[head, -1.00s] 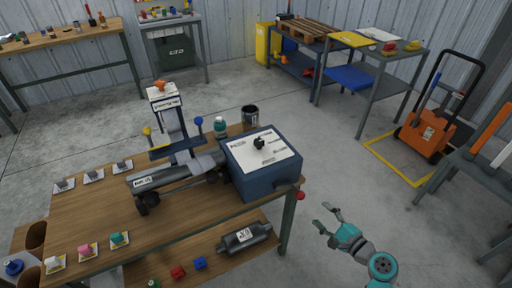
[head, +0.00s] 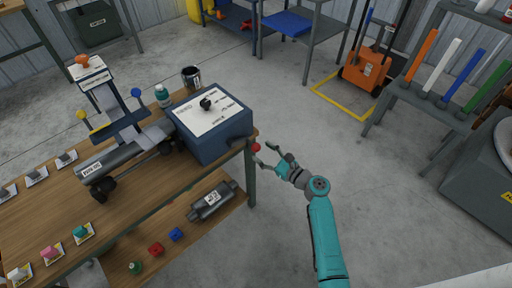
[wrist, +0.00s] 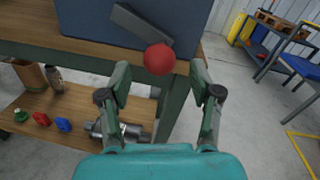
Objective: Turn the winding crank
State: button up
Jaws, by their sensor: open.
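The winding crank shows in the wrist view as a grey flat arm (wrist: 140,25) on the side of the blue box (wrist: 85,20), ending in a round red knob (wrist: 159,59). In the head view the red knob (head: 256,147) stands out at the box's near right corner; the crank arm is hardly visible there. My gripper (head: 268,156) is open beside the knob. In the wrist view the knob appears between and just beyond the open fingers (wrist: 160,76), with a gap on both sides. No contact shows.
The blue box (head: 213,130) stands on the wooden workbench (head: 140,190), beside a muffler (head: 108,158). The bench leg (head: 251,180) is close to my gripper. A lower shelf holds another muffler (head: 213,200) and coloured blocks.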

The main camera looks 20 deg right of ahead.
aim_at(256, 146)
jog(key=shift+x, duration=2)
grip_shut()
